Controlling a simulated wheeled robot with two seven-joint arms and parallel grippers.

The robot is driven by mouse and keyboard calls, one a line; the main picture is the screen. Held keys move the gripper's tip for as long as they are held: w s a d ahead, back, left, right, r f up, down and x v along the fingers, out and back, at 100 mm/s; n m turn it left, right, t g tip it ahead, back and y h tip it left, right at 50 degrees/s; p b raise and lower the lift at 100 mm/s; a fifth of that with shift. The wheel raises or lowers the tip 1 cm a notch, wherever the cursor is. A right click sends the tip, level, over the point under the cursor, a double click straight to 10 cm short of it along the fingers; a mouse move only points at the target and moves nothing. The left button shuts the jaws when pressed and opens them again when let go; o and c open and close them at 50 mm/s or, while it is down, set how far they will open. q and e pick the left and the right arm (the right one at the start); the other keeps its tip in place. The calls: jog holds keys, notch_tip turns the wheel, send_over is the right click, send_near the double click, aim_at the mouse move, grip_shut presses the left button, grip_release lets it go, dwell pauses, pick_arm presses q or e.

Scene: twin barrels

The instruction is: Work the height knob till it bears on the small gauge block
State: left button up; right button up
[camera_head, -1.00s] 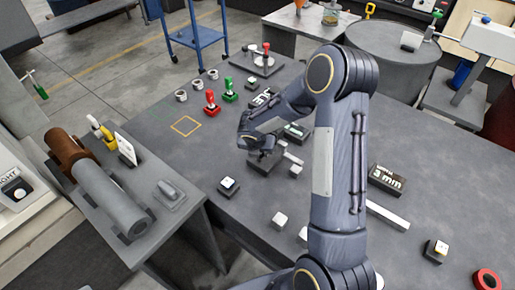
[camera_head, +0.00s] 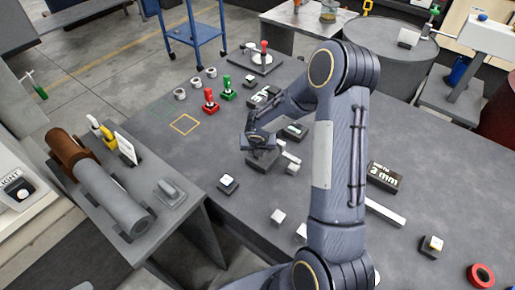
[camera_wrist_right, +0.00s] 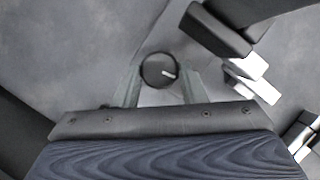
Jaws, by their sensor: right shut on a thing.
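The height knob (camera_wrist_right: 153,72) is a round black dial with a white pointer line, seen in the right wrist view. My right gripper (camera_wrist_right: 162,80) is shut on it, one grey finger at each side. In the head view my right gripper (camera_head: 262,146) is over a dark device (camera_head: 262,162) in the middle of the table; the knob is hidden there by the hand. Beside the device are small pale-topped blocks (camera_head: 292,168). I cannot tell which is the small gauge block, or whether anything touches it. My left gripper is out of view.
The grey table (camera_head: 335,240) holds a 3 mm label block (camera_head: 385,177), a pale bar (camera_head: 386,213) and a red ring (camera_head: 481,276). Red (camera_head: 210,100) and green (camera_head: 228,88) handled pieces stand behind. An orange square outline (camera_head: 185,124) marks clear table.

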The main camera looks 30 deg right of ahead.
jog(key=o, duration=1)
jog(key=shift+p+v, duration=0.4)
jog(key=shift+v, duration=3.5)
